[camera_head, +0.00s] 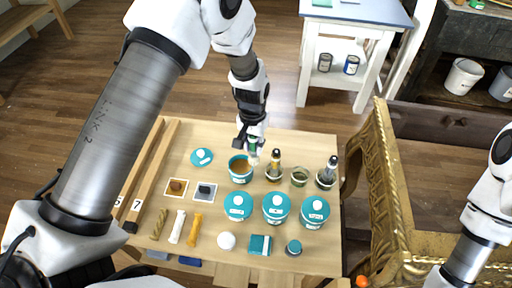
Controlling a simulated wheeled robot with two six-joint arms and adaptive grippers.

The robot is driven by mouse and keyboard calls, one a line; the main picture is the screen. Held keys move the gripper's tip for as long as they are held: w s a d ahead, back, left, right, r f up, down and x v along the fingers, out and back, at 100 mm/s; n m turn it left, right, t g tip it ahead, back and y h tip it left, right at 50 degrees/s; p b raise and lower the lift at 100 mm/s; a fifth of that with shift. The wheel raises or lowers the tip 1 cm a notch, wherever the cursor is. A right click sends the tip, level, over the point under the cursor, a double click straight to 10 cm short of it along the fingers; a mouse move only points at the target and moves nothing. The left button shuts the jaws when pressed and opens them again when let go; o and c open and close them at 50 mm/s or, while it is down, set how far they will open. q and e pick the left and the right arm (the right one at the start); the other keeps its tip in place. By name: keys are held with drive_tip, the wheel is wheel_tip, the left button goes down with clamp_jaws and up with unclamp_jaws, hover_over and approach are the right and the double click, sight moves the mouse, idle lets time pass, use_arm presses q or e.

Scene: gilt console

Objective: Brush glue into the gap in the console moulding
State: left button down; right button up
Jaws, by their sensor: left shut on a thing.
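My left gripper (253,147) is over the work table, just above an open teal pot (235,178) with amber contents. It is shut on a small green and white thing, probably a brush; its shape is mostly hidden by the fingers. I cannot tell whether its lower end touches the pot's contents. The gilt console (381,190) stands to the right of the table, its carved gold edge facing up. The gap in its moulding cannot be made out. My right arm shows at the right edge, but its gripper is out of view.
The wooden work table (318,258) also holds closed teal-lidded jars (276,208), two dark-handled tools in cups (328,172), an empty-looking cup (299,177), a loose teal lid (202,157) and moulding pieces (178,226). A white stand (304,75) is behind. Floor shows between them.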

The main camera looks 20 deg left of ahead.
wheel_tip(320, 180, up, 5)
drive_tip(key=p, duration=0.4)
use_arm(q)
drive_tip(key=shift+w+a+f+b, duration=0.25)
drive_tip(key=shift+a+f+b, duration=0.6)
drive_tip(key=shift+f, duration=0.4)
drive_tip(key=shift+w+a+f+b, duration=0.25)
drive_tip(key=shift+a+f+b, duration=0.35)
drive_tip(key=shift+a+f, duration=0.5)
drive_tip(key=shift+w+a+f+b, duration=0.25)
drive_tip(key=shift+a+f+b, duration=0.5)
drive_tip(key=shift+f, duration=0.7)
use_arm(e)
drive_tip(key=shift+f, duration=2.15)
use_arm(q)
drive_tip(key=shift+s+d+f+b, duration=0.1)
drive_tip(key=shift+f+b, duration=0.25)
drive_tip(key=shift+f, duration=0.2)
use_arm(e)
drive_tip(key=shift+f, duration=0.3)
use_arm(q)
drive_tip(key=shift+r, duration=0.15)
use_arm(e)
drive_tip(key=shift+r, duration=0.1)
use_arm(q)
wheel_tip(320, 180, up, 7)
drive_tip(key=p, duration=0.5)
use_arm(e)
wheel_tip(320, 180, up, 5)
drive_tip(key=shift+f, duration=0.1)
